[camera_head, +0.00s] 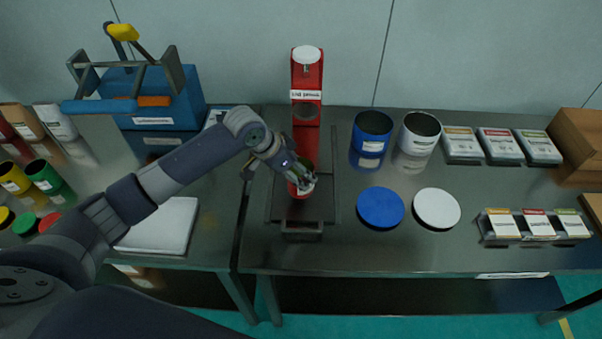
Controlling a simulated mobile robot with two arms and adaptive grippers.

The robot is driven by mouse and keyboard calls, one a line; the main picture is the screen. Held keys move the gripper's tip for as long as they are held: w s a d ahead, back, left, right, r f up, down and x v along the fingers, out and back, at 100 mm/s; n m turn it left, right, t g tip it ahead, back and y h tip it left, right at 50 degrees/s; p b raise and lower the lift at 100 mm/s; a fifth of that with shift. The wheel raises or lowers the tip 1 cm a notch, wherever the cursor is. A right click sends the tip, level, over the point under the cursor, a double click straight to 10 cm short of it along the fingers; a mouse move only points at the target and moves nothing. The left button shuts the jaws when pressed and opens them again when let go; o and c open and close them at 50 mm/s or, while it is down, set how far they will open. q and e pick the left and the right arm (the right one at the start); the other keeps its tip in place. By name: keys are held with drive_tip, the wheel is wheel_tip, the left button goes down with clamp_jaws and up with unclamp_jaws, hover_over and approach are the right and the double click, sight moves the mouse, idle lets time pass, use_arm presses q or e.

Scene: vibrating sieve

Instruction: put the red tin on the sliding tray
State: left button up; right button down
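The red tin (293,189) shows in the head view at the middle of the dark sliding tray (318,213), in front of the red machine. Its label faces the front. My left gripper (300,176) reaches in from the left and is right at the tin, with its fingers over the tin's upper part. The fingers and wrist hide much of the tin, so I cannot tell whether they are shut on it, or whether the tin rests on the tray or is just above it. My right gripper is not in view.
The red machine (306,75) stands behind the tray. Blue (371,140) and white (417,140) tins stand right of it, with blue (380,208) and white (437,208) lids in front. Several labelled boxes lie further right. A blue machine (160,100) stands at the left.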

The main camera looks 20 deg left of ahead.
use_arm(q)
drive_tip(key=shift+w+d, duration=0.3)
drive_tip(key=shift+w, duration=0.05)
drive_tip(key=shift+f, duration=0.15)
wheel_tip(320, 180, down, 2)
drive_tip(key=shift+f+p, duration=0.1)
drive_tip(key=shift+p, duration=0.55)
drive_tip(key=shift+f, duration=0.55)
drive_tip(key=o, duration=1.2)
drive_tip(key=shift+f, duration=0.1)
drive_tip(key=shift+c, duration=0.2)
